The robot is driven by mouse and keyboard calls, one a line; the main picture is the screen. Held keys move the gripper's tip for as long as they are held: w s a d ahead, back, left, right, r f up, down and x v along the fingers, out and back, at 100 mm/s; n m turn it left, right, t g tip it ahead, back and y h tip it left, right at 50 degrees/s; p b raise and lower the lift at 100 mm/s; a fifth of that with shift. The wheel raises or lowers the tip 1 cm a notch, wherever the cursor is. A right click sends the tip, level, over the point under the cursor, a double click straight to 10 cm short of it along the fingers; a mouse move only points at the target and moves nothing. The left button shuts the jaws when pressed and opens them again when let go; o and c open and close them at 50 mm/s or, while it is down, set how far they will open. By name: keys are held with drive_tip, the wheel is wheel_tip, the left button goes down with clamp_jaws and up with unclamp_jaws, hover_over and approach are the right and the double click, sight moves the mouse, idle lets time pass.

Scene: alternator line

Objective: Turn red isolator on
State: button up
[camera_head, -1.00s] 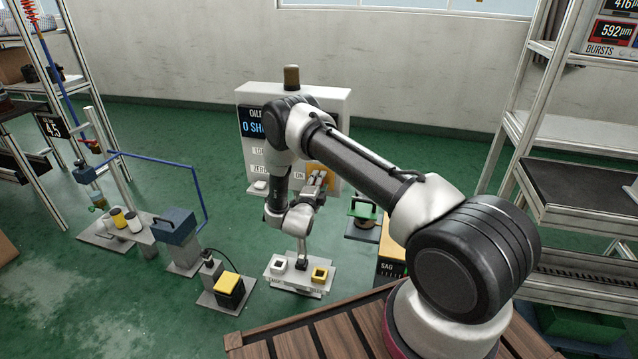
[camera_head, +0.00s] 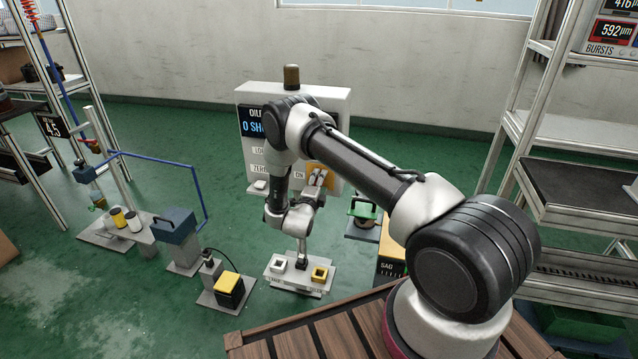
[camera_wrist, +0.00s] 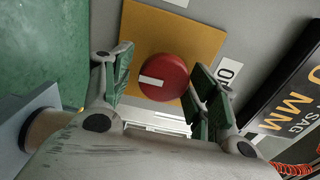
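The red isolator knob (camera_wrist: 164,78) shows in the wrist view as a round red disc with a white bar mark, on a yellow plate (camera_wrist: 150,25). An "ON" label sits beside it. My gripper (camera_wrist: 160,88) is open, with its green-padded fingers on either side of the knob. Whether the pads touch the knob I cannot tell. In the head view my gripper (camera_head: 316,180) is at the yellow plate on the white cabinet (camera_head: 335,97), and the knob is hidden there.
A dark panel marked "SAG" and "MM" (camera_wrist: 290,110) stands close right of my gripper in the wrist view. A shelf rack (camera_head: 580,130) stands at the right.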

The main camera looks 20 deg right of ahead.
drive_tip(key=v, duration=1.2)
idle(0.3)
